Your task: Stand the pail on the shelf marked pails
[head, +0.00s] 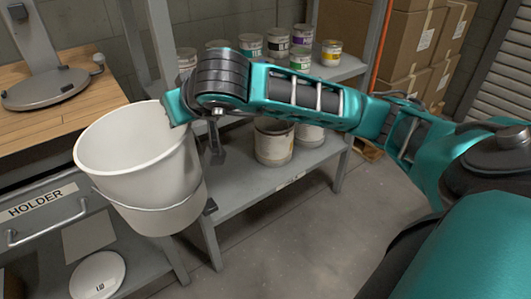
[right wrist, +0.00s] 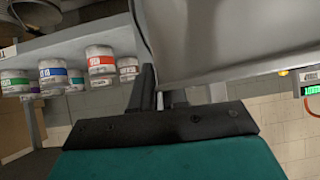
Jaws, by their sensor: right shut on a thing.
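The white pail (head: 140,165), empty inside as far as I see, hangs in the air at the left of the head view, roughly upright with a slight tilt. My right gripper (right wrist: 160,88) is shut on its rim; the pail's wall (right wrist: 235,35) fills the upper right of the right wrist view. The fingertips are mostly hidden in the head view by my wrist and the pail. A lower grey shelf (head: 250,197) stands to the right of the pail, with a small label on its front edge, too small to read. My left gripper is not in view.
Two pail-like containers, one (head: 273,143) in front, stand on the lower shelf. Paint cans (head: 277,43) line the shelf above. A grey post (head: 163,45) rises behind the pail. A wooden bench (head: 45,115) and a drawer marked HOLDER (head: 45,215) are at left. Boxes (head: 410,40) stand behind.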

